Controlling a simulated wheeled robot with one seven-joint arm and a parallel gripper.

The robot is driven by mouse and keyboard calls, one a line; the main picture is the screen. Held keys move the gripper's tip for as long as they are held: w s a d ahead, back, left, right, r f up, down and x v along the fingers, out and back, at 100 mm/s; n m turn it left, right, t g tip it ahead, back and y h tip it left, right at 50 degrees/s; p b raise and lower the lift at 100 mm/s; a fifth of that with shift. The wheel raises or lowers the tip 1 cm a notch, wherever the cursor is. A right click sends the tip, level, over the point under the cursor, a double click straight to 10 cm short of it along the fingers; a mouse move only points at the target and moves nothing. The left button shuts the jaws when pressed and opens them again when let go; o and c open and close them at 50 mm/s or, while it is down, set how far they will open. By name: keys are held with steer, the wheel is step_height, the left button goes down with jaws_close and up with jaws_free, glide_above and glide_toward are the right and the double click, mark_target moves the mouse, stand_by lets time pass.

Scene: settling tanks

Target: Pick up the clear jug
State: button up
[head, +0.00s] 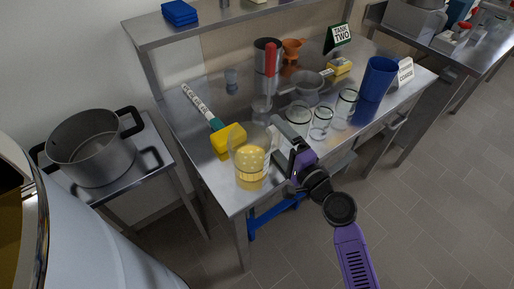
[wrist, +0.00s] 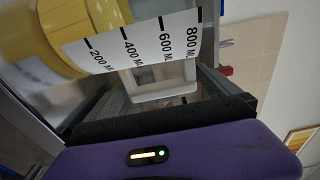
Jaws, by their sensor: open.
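The clear jug (head: 250,150) stands upright at the near left corner of the steel table, with yellow showing in its lower part. In the wrist view the jug (wrist: 130,40) fills the upper left, with a white scale strip marked 200 to 800 ML. My gripper (head: 276,138) is open, just right of the jug in the head view. In the wrist view its grey fingers (wrist: 165,85) reach toward the jug, with a pale square-rimmed thing showing between them. Whether a finger touches the jug I cannot tell.
A yellow-headed tool (head: 228,137) lies close behind the jug. Glass beakers (head: 321,122) stand to its right, with a blue cup (head: 378,78) farther right. A red-handled tool in a metal pot (head: 267,60) stands behind. A large pot (head: 92,148) sits on the left stand.

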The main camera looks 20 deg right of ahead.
steer(key=x, duration=0.3)
steer(key=shift+w+a, duration=0.2)
steer(key=c, duration=1.4)
steer(key=shift+c, duration=0.5)
steer(key=shift+r, duration=0.15)
